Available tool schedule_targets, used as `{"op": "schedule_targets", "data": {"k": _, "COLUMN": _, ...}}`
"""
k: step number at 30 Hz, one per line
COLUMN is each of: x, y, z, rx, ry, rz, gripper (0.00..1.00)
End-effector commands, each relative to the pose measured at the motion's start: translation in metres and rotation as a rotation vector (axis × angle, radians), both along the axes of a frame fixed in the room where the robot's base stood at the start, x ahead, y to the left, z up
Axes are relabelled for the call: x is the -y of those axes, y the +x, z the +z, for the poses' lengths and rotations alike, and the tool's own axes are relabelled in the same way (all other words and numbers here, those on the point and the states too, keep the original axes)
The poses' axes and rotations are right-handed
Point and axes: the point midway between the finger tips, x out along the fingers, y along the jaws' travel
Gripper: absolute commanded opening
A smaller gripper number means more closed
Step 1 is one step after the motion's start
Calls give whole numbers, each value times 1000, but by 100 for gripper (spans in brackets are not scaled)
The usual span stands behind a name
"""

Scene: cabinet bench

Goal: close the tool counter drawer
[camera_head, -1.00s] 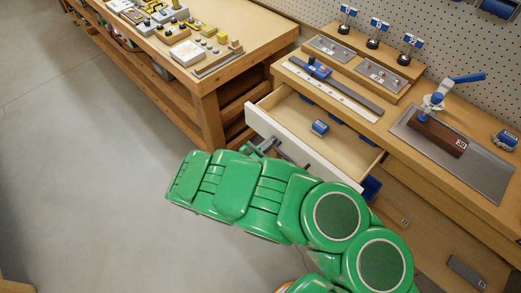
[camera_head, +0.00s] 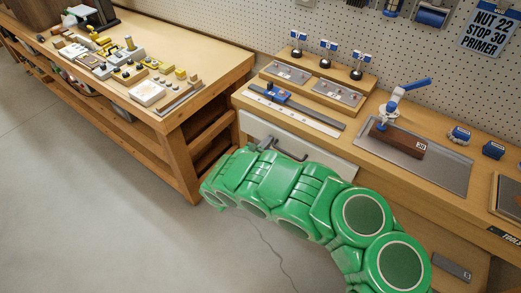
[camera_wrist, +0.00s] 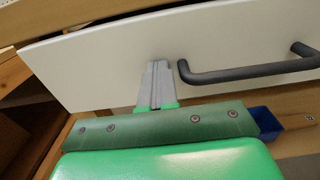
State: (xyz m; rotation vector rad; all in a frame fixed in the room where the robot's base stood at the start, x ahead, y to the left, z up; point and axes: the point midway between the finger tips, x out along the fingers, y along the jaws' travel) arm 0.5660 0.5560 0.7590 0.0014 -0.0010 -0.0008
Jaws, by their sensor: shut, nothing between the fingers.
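The tool counter (camera_head: 345,133) stands at the right in the head view. Its white drawer front (camera_head: 256,126) is close under the counter top, and no drawer interior shows; whether it is fully flush I cannot tell. The front also fills much of the wrist view (camera_wrist: 110,65), with its dark bar handle (camera_wrist: 245,72) at the right. My gripper (camera_wrist: 156,66) is shut and empty, its fingertips at the drawer front just left of the handle, seemingly touching it. In the head view my green arm hides the lower part of the drawer front.
A wooden workbench (camera_head: 205,60) with small parts stands at the left. On the counter are a toggle clamp (camera_head: 390,105) over a brown block (camera_head: 400,138), and two small blue items (camera_head: 459,134). A blue bin (camera_wrist: 266,122) shows below the drawer. The floor at left is clear.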

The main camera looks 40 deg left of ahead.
Motion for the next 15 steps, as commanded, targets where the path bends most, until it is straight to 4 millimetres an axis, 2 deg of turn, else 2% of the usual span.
{"op": "schedule_targets", "data": {"k": 6, "x": 2, "y": 20, "z": -1, "rx": -2, "ry": -3, "rz": -2, "gripper": 0}}
{"op": "schedule_targets", "data": {"k": 15, "x": 1, "y": 29, "z": 0, "rx": -2, "ry": 0, "rz": -1, "gripper": 0}}
